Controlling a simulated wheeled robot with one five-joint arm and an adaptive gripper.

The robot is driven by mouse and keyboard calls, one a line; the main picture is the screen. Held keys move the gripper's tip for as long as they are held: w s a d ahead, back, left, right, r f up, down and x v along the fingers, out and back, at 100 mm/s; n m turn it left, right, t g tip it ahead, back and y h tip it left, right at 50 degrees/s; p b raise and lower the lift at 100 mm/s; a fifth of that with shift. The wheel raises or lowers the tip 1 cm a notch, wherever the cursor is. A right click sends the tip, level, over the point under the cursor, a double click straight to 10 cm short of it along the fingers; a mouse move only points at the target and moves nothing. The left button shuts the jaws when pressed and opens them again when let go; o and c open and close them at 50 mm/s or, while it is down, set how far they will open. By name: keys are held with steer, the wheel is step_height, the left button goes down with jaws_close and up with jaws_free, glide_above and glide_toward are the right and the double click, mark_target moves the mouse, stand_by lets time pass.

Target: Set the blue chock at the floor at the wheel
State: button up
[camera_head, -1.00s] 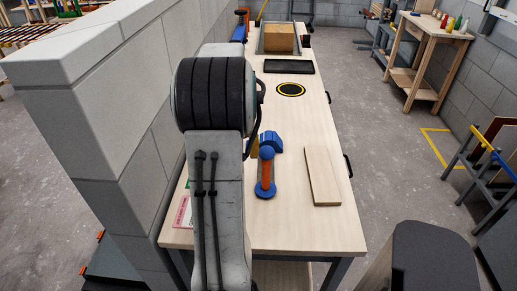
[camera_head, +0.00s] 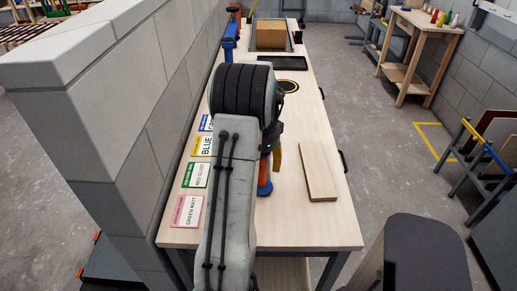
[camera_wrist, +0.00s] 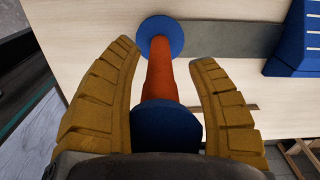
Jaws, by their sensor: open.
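My gripper (camera_wrist: 165,55) is open above the bench, its two yellow-brown fingers on either side of an orange-red bar with round blue ends (camera_wrist: 160,85). The fingers appear apart from the bar. In the head view this orange and blue piece (camera_head: 264,178) is partly covered by my arm. A blue block with pale stripes (camera_wrist: 296,45), apparently the blue chock, is cut off at the right edge of the wrist view, outside the fingers. My arm hides it in the head view. I cannot make out a wheel in either view.
A wooden board (camera_head: 318,170) lies on the bench at right. Lettered cards (camera_head: 187,211) line its left side, beside a grey block wall (camera_head: 110,130). A dark tray (camera_head: 282,64) and a box (camera_head: 270,33) are farther back. Open floor (camera_head: 385,150) lies right of the bench.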

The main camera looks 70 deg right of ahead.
steer(key=shift+f, duration=1.25)
jaws_close()
